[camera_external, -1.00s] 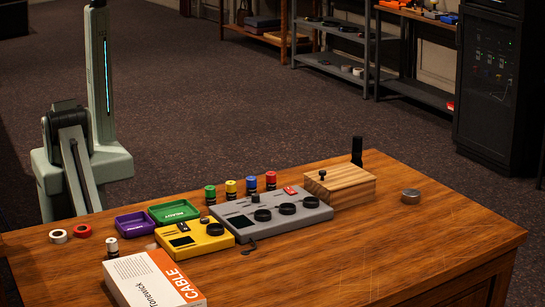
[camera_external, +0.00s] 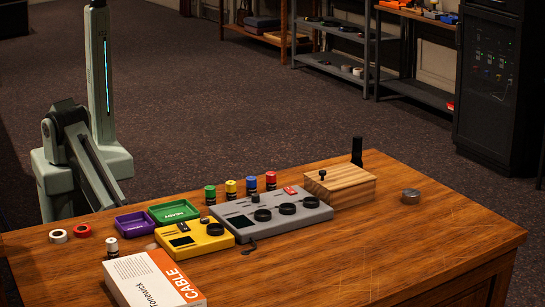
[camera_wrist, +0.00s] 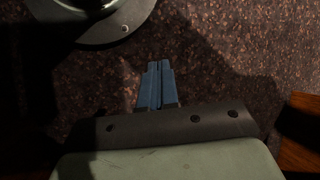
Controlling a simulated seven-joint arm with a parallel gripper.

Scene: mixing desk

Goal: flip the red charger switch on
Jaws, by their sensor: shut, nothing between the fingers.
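A small red switch (camera_external: 290,190) sits on the back edge of a grey device (camera_external: 240,222) on the wooden desk. I cannot tell its on or off position at this size. My gripper (camera_wrist: 158,68) shows in the wrist view, with its two blue fingers shut together and nothing between them. It is over dark speckled floor, with no device in that view. In the external view my gripper cannot be made out; only my arm links show, left of the desk and well apart from the red switch.
A yellow device (camera_external: 205,242) stands left of the grey one. Green tray (camera_external: 196,206), purple tray (camera_external: 118,220), several small bottles and a white-orange box (camera_external: 135,280) stand around them. A wooden box (camera_external: 352,190) is to the right. The desk's front right is clear.

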